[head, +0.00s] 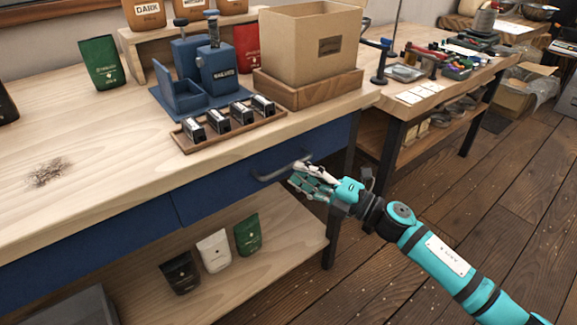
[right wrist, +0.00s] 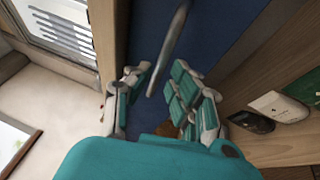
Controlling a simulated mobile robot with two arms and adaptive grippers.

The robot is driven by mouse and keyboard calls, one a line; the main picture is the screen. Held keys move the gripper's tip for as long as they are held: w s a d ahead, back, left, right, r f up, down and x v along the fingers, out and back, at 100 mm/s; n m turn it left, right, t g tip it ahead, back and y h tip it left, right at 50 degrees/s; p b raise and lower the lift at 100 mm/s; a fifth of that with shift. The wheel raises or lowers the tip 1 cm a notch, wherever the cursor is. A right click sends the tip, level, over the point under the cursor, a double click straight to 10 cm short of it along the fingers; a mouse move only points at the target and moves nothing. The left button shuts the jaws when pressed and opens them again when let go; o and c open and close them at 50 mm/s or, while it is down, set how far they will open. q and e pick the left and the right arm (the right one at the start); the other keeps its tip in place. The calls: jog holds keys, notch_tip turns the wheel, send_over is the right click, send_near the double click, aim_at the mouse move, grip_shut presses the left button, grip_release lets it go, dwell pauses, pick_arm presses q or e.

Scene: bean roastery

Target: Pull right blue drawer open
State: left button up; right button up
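The right blue drawer (head: 220,178) is under the wooden worktop, its front looking flush with the blue panel to its left. Its grey bar handle (head: 268,177) is near the drawer's right part; it also shows in the right wrist view (right wrist: 171,48). My right gripper (head: 303,178) is at the handle's right end. In the right wrist view its fingers (right wrist: 158,88) are spread apart, with the handle bar's near end lying in the gap between them. I cannot tell whether any finger touches it. My left gripper is not in view.
A wooden tray (head: 183,144) with small black-and-white tins and a cardboard box (head: 305,50) stand on the worktop above the drawer. A lower shelf (head: 290,226) holds several bags. A dark table leg (head: 331,235) stands close by my gripper. Open floor (head: 420,270) lies to the right.

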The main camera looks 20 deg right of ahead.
aim_at(288, 166)
jog(key=shift+x, duration=1.95)
jog(key=shift+c, duration=0.4)
grip_shut()
